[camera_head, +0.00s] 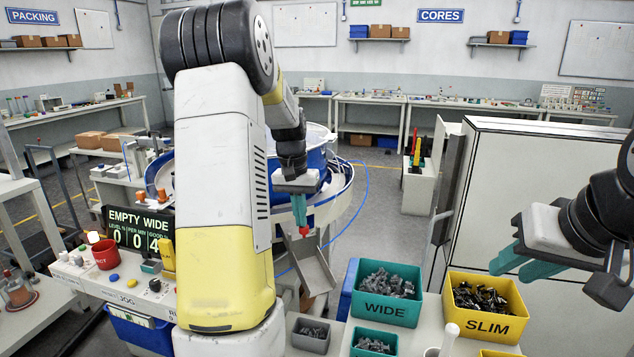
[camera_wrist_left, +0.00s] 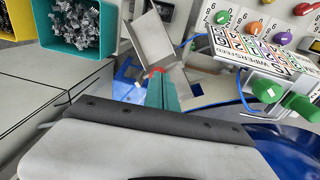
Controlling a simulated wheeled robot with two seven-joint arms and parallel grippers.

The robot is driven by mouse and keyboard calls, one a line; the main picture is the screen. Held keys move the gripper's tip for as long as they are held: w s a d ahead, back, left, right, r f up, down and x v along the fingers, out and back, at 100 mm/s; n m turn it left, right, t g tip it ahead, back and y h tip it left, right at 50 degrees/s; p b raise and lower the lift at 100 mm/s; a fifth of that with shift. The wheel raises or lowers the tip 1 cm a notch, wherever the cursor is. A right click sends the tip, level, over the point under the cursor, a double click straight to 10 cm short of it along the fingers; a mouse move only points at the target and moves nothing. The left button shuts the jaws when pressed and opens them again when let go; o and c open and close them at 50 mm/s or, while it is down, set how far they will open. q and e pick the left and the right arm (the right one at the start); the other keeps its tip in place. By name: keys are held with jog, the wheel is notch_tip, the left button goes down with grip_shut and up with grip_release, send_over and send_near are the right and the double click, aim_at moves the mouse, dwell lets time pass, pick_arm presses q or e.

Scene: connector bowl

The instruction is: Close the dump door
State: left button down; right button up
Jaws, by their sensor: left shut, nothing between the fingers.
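A grey metal chute (camera_head: 312,265) hangs at the front of the blue bowl feeder (camera_head: 316,165), with a small red knob (camera_head: 304,231) near its upper end. I cannot tell which plate is the dump door. My left gripper (camera_head: 300,213) points down just above the red knob, its teal fingers shut and empty. In the left wrist view the fingertips (camera_wrist_left: 160,85) are at the red knob (camera_wrist_left: 157,72), beside the grey chute plate (camera_wrist_left: 153,40); whether they touch is unclear. My right gripper (camera_head: 516,268) is at the right, its teal fingers apart and empty, away from the chute.
A green WIDE bin (camera_head: 385,310) and a yellow SLIM bin (camera_head: 487,323) hold dark parts right of the chute. A small grey bin (camera_head: 310,343) stands below it. A control panel with an EMPTY WIDE display (camera_head: 138,227) is at the left. A white cabinet (camera_head: 560,200) stands behind my right gripper.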

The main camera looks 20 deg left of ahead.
pick_arm(q)
notch_tip(320, 180, up, 13)
jog(key=a, duration=0.1)
jog(key=s+d+t, duration=0.2)
jog(key=s+d, duration=0.2)
jog(key=s, duration=0.3)
jog(key=s+d+t+h, duration=0.1)
jog(key=s+d, duration=0.4)
jog(key=s, duration=0.3)
jog(key=s+d+m+t, duration=0.1)
jog(key=s+d+t, duration=0.1)
jog(key=s+d, duration=0.3)
jog(key=s, duration=0.3)
jog(key=shift+s+d+f+t, duration=0.15)
jog(key=shift+d+f+t, duration=0.15)
jog(key=shift+f, duration=0.1)
jog(key=shift+a, duration=0.15)
